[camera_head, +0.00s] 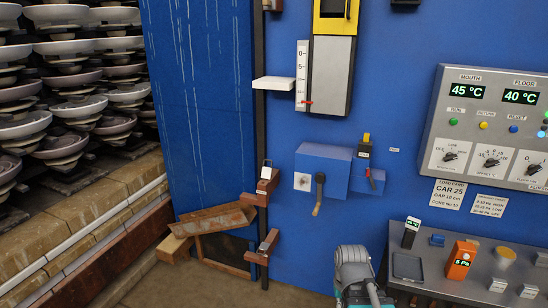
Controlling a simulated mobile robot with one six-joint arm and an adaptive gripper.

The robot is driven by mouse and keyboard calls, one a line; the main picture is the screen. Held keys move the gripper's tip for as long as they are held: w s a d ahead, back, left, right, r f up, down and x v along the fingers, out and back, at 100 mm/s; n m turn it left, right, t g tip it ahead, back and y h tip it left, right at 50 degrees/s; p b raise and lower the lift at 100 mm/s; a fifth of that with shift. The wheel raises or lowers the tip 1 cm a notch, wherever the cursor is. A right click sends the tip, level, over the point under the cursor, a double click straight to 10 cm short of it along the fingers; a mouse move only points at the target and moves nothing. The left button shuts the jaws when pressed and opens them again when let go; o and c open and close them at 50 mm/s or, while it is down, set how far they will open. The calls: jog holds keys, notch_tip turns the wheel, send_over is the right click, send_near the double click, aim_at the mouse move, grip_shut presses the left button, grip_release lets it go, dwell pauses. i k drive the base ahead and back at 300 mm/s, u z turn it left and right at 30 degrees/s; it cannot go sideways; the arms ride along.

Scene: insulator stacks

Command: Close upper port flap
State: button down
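On a dark vertical post left of the blue panel, two small reddish-brown port blocks stick out, one above the other. The upper port block (267,187) has a small pale metal flap (266,170) standing up at its top, apparently open. The lower port block (267,246) has a small grey piece on it; its flap state is too small to tell. Nothing touches either port. A grey and teal part of my own arm shows at the bottom centre, below and right of the ports. My gripper's fingers do not show.
A white ledge (273,84) juts out above the ports. A blue box (323,168) with a hanging lever (318,193) is to the right. Bricks and planks (212,220) lie at lower left. A cluttered console (470,268) stands at lower right.

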aim_at(266, 173)
jog(key=z, duration=0.05)
jog(key=i, duration=0.9)
jog(key=u, duration=0.05)
